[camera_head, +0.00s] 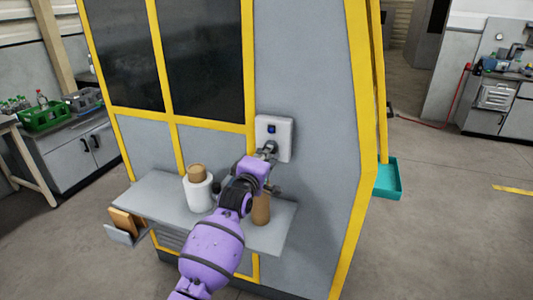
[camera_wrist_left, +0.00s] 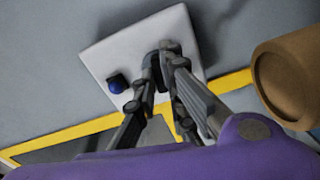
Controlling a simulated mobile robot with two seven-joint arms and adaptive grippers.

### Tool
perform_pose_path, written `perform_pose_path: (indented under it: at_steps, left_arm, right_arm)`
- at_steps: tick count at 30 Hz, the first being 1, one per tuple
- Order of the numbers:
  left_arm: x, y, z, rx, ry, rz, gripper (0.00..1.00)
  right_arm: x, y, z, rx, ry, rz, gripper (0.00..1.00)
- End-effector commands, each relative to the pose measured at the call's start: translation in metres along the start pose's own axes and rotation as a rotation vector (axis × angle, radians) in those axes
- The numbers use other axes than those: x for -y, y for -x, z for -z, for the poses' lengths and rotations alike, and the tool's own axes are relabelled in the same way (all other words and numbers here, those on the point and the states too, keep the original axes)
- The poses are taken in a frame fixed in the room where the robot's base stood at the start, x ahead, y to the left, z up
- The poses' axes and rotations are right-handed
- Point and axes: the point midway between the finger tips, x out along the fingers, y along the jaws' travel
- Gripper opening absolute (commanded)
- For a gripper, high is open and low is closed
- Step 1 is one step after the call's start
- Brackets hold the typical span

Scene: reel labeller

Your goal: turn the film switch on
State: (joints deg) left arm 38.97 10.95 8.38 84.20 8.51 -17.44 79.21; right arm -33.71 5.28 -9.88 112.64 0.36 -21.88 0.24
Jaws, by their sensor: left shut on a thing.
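The film switch is a dark rotary knob (camera_wrist_left: 170,46) on a white square plate (camera_head: 284,142), fixed to the grey machine wall. The plate shows in the left wrist view (camera_wrist_left: 110,52) with a blue button (camera_wrist_left: 117,84) beside the knob. The blue button is also in the head view (camera_head: 272,128). My left gripper (camera_head: 268,150) is at the plate. In the left wrist view its fingers (camera_wrist_left: 163,60) are shut on the knob, which they partly hide. I cannot read the knob's setting. My right gripper is out of view.
Below the switch is a grey shelf (camera_head: 155,195) with a white roll (camera_head: 199,194) and a brown cylinder (camera_head: 262,210) close to my left arm. The cylinder seems to show in the left wrist view (camera_wrist_left: 282,85). A teal tray (camera_head: 388,180) is right of the machine.

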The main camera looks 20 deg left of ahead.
Motion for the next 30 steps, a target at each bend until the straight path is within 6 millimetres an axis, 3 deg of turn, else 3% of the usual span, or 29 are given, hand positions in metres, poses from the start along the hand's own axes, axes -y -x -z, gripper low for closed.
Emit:
perform_pose_path:
  at_steps: [30]
  left_arm:
    - [-0.002, 0.000, 0.000, 0.000, -0.958, -0.001, 0.00]
  right_arm:
    - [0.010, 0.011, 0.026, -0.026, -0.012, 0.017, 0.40]
